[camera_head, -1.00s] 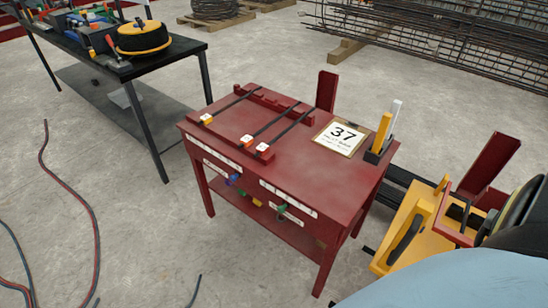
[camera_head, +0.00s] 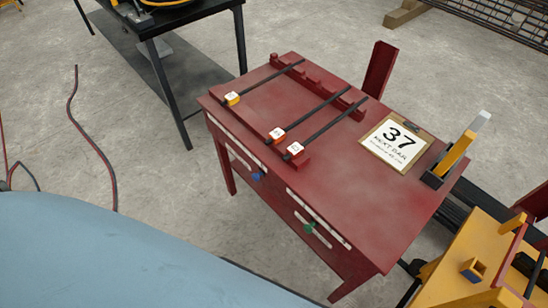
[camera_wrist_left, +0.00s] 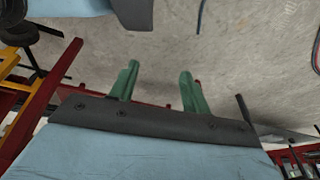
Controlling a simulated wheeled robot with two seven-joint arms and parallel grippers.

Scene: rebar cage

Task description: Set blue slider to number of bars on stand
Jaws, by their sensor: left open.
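A red table-like stand (camera_head: 380,215) fills the middle of the head view. Three dark bars, the left (camera_head: 270,81), middle (camera_head: 318,110) and right (camera_head: 335,123), lie across its top between red notched rests, with small white-topped tags at their near ends. A blue slider (camera_head: 257,176) sits in the left slot of the front face, near that slot's right end. A green slider (camera_head: 310,227) sits in the right slot. Scale markings are too small to read. My left gripper (camera_wrist_left: 160,88) is open and empty in the wrist view, above concrete floor. My right gripper is out of view.
A clipboard (camera_head: 396,142) reading 37 and "next bar" lies on the stand, beside a holder with yellow (camera_head: 456,150) and white sticks. A black workbench (camera_head: 158,75) stands back left. Yellow equipment (camera_head: 465,265) is close right. A cable (camera_head: 90,145) lies on open floor.

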